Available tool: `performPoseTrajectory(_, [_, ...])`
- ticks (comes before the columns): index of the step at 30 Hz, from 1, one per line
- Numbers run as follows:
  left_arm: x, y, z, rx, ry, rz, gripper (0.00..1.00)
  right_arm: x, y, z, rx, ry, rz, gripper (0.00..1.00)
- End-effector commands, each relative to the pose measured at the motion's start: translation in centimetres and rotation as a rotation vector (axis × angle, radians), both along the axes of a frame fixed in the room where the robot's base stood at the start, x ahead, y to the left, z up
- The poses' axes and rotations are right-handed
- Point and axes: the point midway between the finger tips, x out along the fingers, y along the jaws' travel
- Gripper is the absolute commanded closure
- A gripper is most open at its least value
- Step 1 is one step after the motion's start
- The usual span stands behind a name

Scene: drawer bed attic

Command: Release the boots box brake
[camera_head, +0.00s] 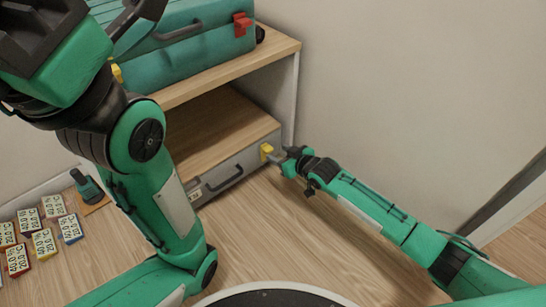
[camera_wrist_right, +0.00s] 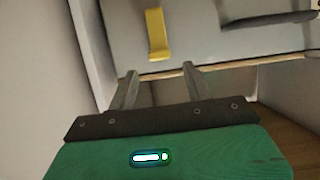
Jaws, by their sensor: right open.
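The boots box appears to be the low grey box (camera_head: 237,170) under the shelf, with a dark handle (camera_head: 223,180) on its front. A yellow tab (camera_head: 266,151), likely its brake, stands at the front's right end; it also shows in the right wrist view (camera_wrist_right: 156,33). My right gripper (camera_head: 286,160) is just in front of the tab, to its right in the head view. In the right wrist view its two fingers (camera_wrist_right: 161,78) are apart with nothing between them, and the tab is beyond the tips. My left arm fills the left side; its fingers do not show.
A teal case (camera_head: 195,50) with a red latch (camera_head: 242,25) sits on the wooden shelf (camera_head: 245,64) above the box. Several number cards (camera_head: 43,243) lie on the floor at left. Floor in front of the box is clear; a wall stands at right.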

Motion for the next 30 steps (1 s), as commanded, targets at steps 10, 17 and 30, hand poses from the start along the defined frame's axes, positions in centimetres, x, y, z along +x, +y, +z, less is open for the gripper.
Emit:
performPoseTrajectory(10, [-1.0, -0.9, -1.6, 0.017, -0.029, -0.031, 0.64, 2.7, 2.0, -1.6, -0.001, -0.001, 0.000, 0.49])
performPoseTrajectory(17, [-1.2, -1.0, -1.2, 0.012, -0.035, -0.042, 0.64, 3.1, 2.3, -1.6, -0.001, 0.000, 0.000, 0.49])
performPoseTrajectory(30, [-1.3, -0.9, -1.4, 0.014, -0.036, -0.038, 0.64, 3.0, 2.2, -1.6, -0.001, 0.001, 0.000, 1.00])
